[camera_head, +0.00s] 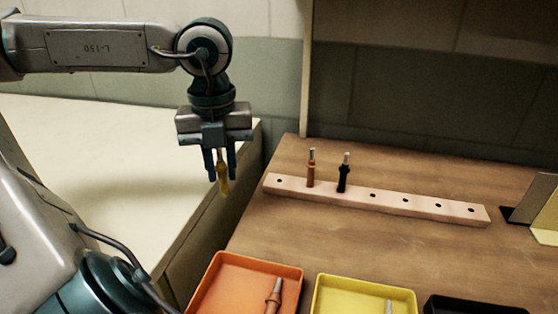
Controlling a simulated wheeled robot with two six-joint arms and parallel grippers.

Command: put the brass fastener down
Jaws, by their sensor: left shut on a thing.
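My left gripper (220,168) points straight down in the head view and is shut on the brass fastener (223,183). The fastener is yellowish, hangs upright between the fingers, and its upper part is partly hidden by them. It is in the air near the left edge of the wooden table, left of the holed strip. My right gripper is not in view.
A pale wooden strip (420,206) with several holes lies on the table (330,238). A copper-coloured fastener (310,170) and a black fastener (343,175) stand in it. An orange tray (235,283), a yellow tray (350,290) and a black tray (470,307) line the front.

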